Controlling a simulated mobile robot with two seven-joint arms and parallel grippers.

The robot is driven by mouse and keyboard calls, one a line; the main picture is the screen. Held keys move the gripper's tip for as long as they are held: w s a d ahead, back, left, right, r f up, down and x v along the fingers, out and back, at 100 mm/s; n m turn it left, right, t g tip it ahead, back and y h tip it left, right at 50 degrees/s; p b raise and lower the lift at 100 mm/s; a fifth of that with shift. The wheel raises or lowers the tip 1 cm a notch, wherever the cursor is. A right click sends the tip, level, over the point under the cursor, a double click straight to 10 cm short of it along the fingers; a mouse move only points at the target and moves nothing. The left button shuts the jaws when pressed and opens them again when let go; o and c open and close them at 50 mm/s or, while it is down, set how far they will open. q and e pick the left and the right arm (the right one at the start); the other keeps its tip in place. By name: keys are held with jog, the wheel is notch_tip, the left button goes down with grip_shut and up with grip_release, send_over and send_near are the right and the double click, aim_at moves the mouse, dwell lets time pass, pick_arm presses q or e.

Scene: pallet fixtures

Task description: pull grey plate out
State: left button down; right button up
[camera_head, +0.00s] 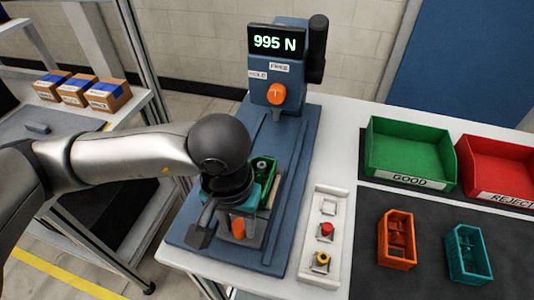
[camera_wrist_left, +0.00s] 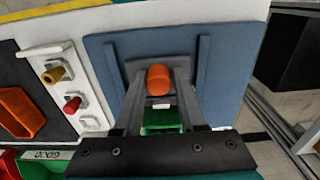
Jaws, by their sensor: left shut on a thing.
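The grey plate (camera_head: 256,228) lies on the blue base of a press-like machine, between two raised rails. An orange handle (camera_head: 238,229) is at its near end and also shows in the left wrist view (camera_wrist_left: 158,80). My left gripper (camera_head: 238,219) comes down over this end and is shut on the orange handle, with one finger on each side. The wrist view shows the same grip (camera_wrist_left: 158,84). A green crate (camera_head: 273,167) with a dark round part inside sits behind the gripper, partly hidden by it. My right gripper is not in view.
The machine's display (camera_head: 276,42) reads 995 N above an orange knob (camera_head: 276,94). A white button panel (camera_head: 324,235) stands to the right. Green GOOD (camera_head: 410,150) and red REJECT (camera_head: 497,165) bins, an orange crate (camera_head: 396,240) and a teal crate (camera_head: 467,254) are farther right.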

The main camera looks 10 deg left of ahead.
aim_at(233, 261)
pick_arm(q)
jog(key=shift+g, duration=0.3)
jog(key=shift+s+f+b, duration=0.15)
jog(key=shift+s+f, duration=0.1)
jog(key=shift+s, duration=0.55)
jog(key=shift+s+f+b, duration=0.15)
jog(key=shift+s+f, duration=0.15)
jog(key=shift+s, duration=0.55)
jog(key=shift+s+f+b, duration=0.15)
jog(key=shift+s+f, duration=0.1)
jog(key=shift+s, duration=0.55)
jog(key=c, duration=0.6)
grip_release()
jog(key=shift+c, duration=0.2)
jog(key=shift+r, duration=0.1)
jog(key=shift+w+d+r+p, duration=0.1)
jog(key=shift+w+r+p, duration=0.2)
jog(key=shift+r+p, duration=0.45)
jog(key=shift+s+r+p, duration=0.1)
jog(key=shift+r+p, duration=0.25)
jog(key=shift+r, duration=0.6)
notch_tip(233, 261, up, 2)
jog(key=shift+r+p, duration=0.1)
jog(key=shift+p, duration=0.75)
notch_tip(233, 261, up, 3)
jog(key=p, duration=0.2)
jog(key=shift+p, duration=0.3)
